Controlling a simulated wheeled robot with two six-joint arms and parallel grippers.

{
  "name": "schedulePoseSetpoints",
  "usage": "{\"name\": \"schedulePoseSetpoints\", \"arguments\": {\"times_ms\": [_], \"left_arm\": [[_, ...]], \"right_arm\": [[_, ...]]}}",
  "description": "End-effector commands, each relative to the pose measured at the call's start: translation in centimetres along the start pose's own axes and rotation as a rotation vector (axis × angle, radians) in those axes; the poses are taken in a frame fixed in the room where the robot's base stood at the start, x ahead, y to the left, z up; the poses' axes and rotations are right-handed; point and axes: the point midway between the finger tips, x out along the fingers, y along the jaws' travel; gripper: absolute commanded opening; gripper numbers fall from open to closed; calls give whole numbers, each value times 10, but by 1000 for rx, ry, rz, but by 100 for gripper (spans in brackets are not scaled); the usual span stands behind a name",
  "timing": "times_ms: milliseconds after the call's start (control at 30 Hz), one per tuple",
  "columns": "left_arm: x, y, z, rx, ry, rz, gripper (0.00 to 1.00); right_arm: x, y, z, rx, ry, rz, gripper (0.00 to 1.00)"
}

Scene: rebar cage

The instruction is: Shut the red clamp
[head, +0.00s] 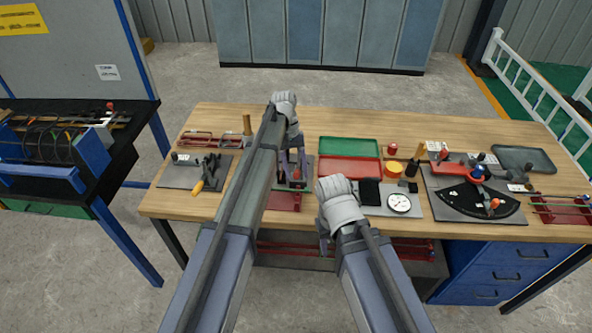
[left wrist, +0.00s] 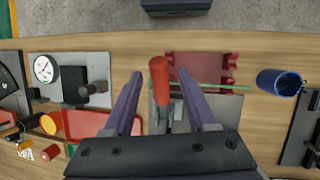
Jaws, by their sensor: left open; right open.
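The red clamp's thick red handle (left wrist: 160,82) rises toward the camera from a grey metal mechanism on a grey plate in the left wrist view. The handle also shows in the head view (head: 296,173), partly hidden by my left gripper. My left gripper (head: 291,163) is open above the clamp. In the left wrist view its fingers (left wrist: 160,98) stand on either side of the handle, with a gap on both sides. My right gripper (head: 325,246) is open at the table's front edge, its fingers mostly hidden behind the wrist.
A red rack (left wrist: 205,68) with a green rod lies at the clamp's front side. A blue cup (left wrist: 278,82) stands nearby. Red (head: 349,168) and green trays (head: 349,147) lie right of the clamp. A dial gauge (head: 400,203) sits on a grey plate near my right wrist.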

Motion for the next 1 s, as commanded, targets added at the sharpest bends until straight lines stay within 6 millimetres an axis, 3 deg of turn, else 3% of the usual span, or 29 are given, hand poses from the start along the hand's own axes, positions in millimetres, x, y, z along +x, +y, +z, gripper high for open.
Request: {"name": "schedulePoseSetpoints", "arguments": {"times_ms": [267, 733, 1000], "left_arm": [[-11, 0, 1, 0, 0, 0, 57], [-72, 1, 1, -1, 0, 0, 57], [-78, 0, 0, 0, 0, 0, 57]], "right_arm": [[-10, 1, 1, 0, 0, 0, 50], [-66, 6, 4, 3, 0, -1, 50], [-71, 7, 4, 6, 0, -1, 50]]}}
